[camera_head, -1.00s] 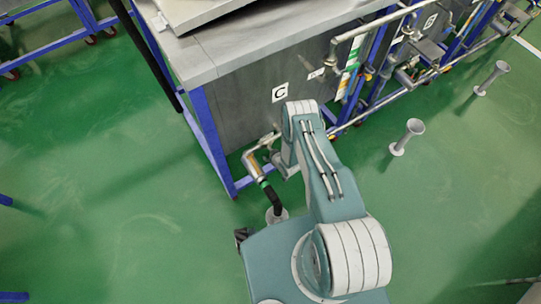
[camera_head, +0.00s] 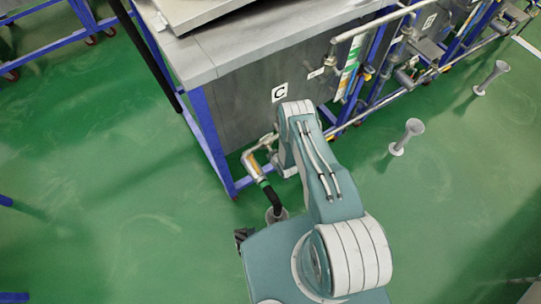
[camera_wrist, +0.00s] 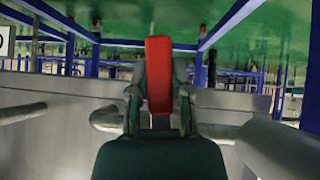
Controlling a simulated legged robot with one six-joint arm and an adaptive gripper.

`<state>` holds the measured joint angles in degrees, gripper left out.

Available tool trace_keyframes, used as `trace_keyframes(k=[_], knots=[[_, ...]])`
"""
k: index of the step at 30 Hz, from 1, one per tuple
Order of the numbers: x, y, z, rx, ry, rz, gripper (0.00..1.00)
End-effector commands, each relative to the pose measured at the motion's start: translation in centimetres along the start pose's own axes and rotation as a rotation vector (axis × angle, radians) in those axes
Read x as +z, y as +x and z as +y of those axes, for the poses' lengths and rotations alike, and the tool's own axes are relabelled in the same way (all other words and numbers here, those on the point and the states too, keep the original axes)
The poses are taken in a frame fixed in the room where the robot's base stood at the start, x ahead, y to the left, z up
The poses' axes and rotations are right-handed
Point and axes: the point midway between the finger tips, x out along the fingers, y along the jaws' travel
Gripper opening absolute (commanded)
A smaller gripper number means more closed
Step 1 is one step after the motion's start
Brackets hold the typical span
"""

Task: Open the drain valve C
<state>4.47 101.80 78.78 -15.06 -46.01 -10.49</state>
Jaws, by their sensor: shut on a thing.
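The red valve handle (camera_wrist: 159,72) stands upright in the wrist view. My gripper (camera_wrist: 160,100) has its two fingers on either side of the handle and is shut on it. In the head view the drain pipe (camera_head: 254,163) below the sign C (camera_head: 279,92) bends down into a black hose (camera_head: 273,198). My arm covers most of the valve there, and the red handle does not show in that view.
The grey tank (camera_head: 232,112) stands on a blue frame (camera_head: 208,140) behind the valve. A floor drain funnel (camera_head: 277,213) is under the hose. More funnels (camera_head: 407,137) stand to the right. Green floor (camera_head: 110,190) is clear at left.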

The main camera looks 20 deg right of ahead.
Motion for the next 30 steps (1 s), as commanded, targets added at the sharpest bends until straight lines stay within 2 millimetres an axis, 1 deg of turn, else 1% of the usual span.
trace_keyframes(k=[18,24,30], knots=[[-0.5,-0.5,2.7,0.377,-0.378,0.000,0.00],[-0.8,-0.8,3.3,0.472,-0.473,0.002,0.00],[-1.1,-1.0,3.6,0.531,-0.533,0.001,0.00]])
